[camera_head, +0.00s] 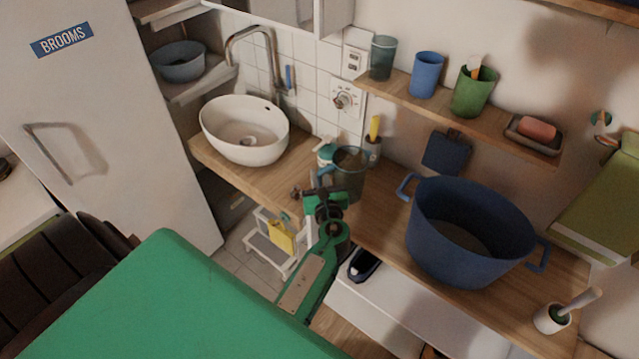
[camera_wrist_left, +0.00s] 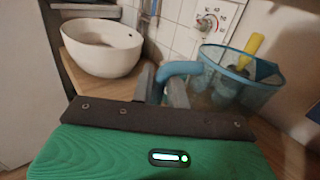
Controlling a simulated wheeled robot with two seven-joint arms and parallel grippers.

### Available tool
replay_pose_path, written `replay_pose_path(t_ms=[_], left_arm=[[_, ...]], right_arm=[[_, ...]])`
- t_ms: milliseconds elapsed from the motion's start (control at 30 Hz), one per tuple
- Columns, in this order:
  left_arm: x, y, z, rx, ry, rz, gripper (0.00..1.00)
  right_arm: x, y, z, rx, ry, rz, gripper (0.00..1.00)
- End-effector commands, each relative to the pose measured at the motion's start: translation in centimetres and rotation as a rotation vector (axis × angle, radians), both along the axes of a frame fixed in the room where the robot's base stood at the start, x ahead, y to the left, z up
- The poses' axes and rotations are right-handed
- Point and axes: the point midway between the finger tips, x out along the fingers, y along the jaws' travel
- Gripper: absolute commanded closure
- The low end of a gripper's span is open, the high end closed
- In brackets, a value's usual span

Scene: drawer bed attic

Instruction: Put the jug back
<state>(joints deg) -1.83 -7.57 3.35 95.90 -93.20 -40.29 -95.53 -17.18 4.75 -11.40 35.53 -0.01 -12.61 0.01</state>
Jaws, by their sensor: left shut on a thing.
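The jug (camera_head: 350,178) is see-through and grey with a blue handle. It is upright at the counter, between the basin and the big blue pot; I cannot tell whether its base touches the wood. My left gripper (camera_head: 322,182) is shut on the jug's handle, on the jug's left side. In the left wrist view the jug (camera_wrist_left: 238,88) is at the right, with its blue handle between the fingers (camera_wrist_left: 162,88). The jug's base is hidden there. My right gripper is not in view.
A white basin (camera_head: 243,130) stands left on the wooden counter (camera_head: 378,212). A big blue pot (camera_head: 465,235) stands to the right. A yellow-handled brush in a holder (camera_head: 373,148) is close behind the jug. A wall shelf (camera_head: 420,108) with cups hangs above.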

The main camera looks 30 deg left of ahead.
Motion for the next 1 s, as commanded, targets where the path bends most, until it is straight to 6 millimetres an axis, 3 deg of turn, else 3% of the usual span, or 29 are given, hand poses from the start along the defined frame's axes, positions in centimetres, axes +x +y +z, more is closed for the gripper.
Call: replay_pose_path(t_ms=[200,533,567,667,1000], left_arm=[[0.0,0.0,-2.2,0.001,0.001,0.0,1.0],[0.0,0.0,-2.5,0.001,-0.001,0.0,1.0],[0.0,0.0,-2.5,0.0,0.0,0.0,0.8],[0.0,0.0,-2.5,0.0,0.0,0.0,0.62],[0.0,0.0,-2.7,0.0,0.0,0.001,0.62]], right_arm=[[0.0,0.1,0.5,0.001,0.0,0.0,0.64],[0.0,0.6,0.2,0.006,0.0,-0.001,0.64],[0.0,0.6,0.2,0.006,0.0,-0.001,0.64],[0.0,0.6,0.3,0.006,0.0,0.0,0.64],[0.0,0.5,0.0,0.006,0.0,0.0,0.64]])
